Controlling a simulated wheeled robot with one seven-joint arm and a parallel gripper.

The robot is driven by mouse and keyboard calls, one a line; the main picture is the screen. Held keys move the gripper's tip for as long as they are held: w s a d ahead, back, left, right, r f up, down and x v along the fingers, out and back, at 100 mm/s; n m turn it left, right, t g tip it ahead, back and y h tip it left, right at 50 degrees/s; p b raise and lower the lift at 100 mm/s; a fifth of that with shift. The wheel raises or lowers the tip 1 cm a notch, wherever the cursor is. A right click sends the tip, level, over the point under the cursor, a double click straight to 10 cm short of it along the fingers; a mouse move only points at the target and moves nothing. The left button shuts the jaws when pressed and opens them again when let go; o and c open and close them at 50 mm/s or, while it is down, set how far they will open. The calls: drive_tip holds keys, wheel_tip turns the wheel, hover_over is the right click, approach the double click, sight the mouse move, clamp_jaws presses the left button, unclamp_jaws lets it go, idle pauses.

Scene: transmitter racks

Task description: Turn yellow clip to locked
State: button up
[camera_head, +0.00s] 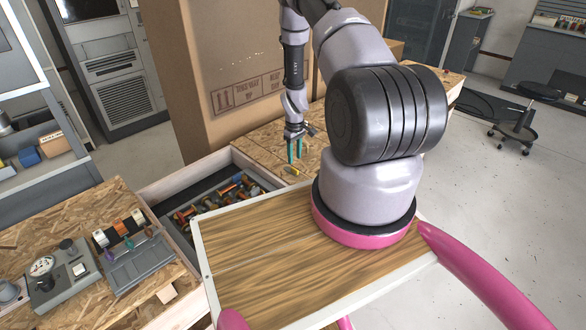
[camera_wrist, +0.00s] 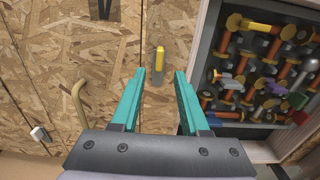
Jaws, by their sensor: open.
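The yellow clip (camera_wrist: 160,58) is a small upright yellow piece with a grey lower part, on the particle board in the wrist view. In the head view it is a small yellow spot (camera_head: 290,169) just below my fingertips. My gripper (camera_wrist: 160,76) has teal fingers, spread apart with nothing between them. The clip appears just ahead of the gap between the tips, not gripped. In the head view my gripper (camera_head: 294,152) points down over the board (camera_head: 262,150). I cannot tell the height left between the tips and the clip.
An open drawer (camera_head: 160,190) with many coloured knobbed parts lies beside the board; it also shows at right in the wrist view (camera_wrist: 207,60). A tall cardboard box (camera_head: 215,60) stands behind. A tan curved handle (camera_wrist: 79,105) and a white-topped piece (camera_wrist: 40,133) are on the left.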

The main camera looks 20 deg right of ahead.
sight(291, 169)
wheel_tip(291, 169, down, 6)
drive_tip(key=shift+f, duration=0.15)
drive_tip(key=shift+c, duration=0.3)
clamp_jaws()
